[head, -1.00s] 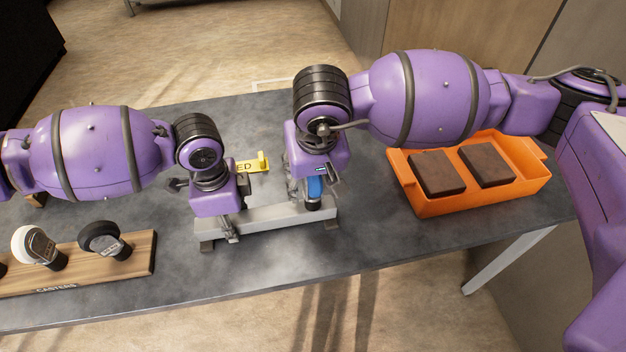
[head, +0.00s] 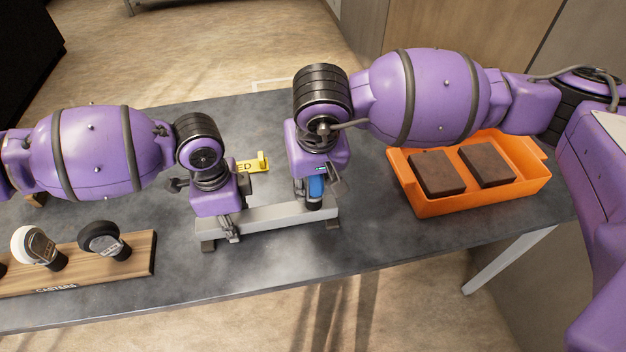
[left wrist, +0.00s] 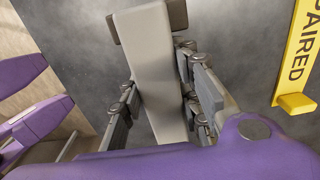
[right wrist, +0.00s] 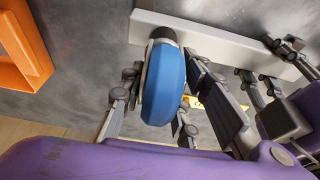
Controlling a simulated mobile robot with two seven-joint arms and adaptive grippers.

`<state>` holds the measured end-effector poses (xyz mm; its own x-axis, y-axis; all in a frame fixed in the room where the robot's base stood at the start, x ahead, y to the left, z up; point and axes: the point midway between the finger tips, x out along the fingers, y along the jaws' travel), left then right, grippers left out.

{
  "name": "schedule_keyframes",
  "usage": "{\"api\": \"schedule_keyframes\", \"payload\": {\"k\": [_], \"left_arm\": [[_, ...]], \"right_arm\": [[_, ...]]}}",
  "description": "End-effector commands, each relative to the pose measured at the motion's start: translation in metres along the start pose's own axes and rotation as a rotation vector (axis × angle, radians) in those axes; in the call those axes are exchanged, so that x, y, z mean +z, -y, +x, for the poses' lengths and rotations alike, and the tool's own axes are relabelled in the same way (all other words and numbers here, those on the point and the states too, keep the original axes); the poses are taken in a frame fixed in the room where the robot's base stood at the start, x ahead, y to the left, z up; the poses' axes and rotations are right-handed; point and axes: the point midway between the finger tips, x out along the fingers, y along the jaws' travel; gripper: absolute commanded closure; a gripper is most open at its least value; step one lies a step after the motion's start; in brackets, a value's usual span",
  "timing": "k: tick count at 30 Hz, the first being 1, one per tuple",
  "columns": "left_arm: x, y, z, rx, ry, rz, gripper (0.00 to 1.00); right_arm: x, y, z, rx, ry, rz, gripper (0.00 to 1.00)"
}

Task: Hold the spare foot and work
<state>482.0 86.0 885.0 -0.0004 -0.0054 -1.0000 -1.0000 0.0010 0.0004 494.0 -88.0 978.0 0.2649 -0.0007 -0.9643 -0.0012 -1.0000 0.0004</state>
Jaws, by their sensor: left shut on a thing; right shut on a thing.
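A light grey bar (head: 268,220) lies across the table on dark end blocks. My left gripper (head: 230,228) is shut across the bar near its left end; its fingers lie along both sides in the left wrist view (left wrist: 165,95). A blue-wheeled caster (head: 316,187), which looks like the spare foot, is at the bar's right end. My right gripper (head: 318,180) is shut on it. In the right wrist view the blue wheel (right wrist: 164,85) sits between the fingers, its dark end against the bar (right wrist: 215,40). I cannot tell whether it is seated in the bar.
A wooden board marked CASTERS (head: 80,268) holds a white-wheeled and a black-wheeled caster at left. An orange tray (head: 470,200) with two brown blocks stands at right. A yellow sign (head: 262,162) lies behind the bar. The table's front edge is close.

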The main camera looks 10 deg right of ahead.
Motion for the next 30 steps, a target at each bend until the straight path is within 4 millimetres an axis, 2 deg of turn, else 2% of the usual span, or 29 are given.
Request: {"api": "schedule_keyframes", "payload": {"k": [22, 30], "left_arm": [[0.004, 0.001, 0.001, 0.0, 0.011, -0.004, 1.0], [0.005, 0.0, 0.001, 0.0, 0.012, -0.004, 1.0]], "right_arm": [[-0.005, -0.001, -0.013, 0.003, -0.006, 0.001, 1.0], [-0.009, -0.001, -0.025, 0.003, -0.006, 0.001, 1.0]]}}
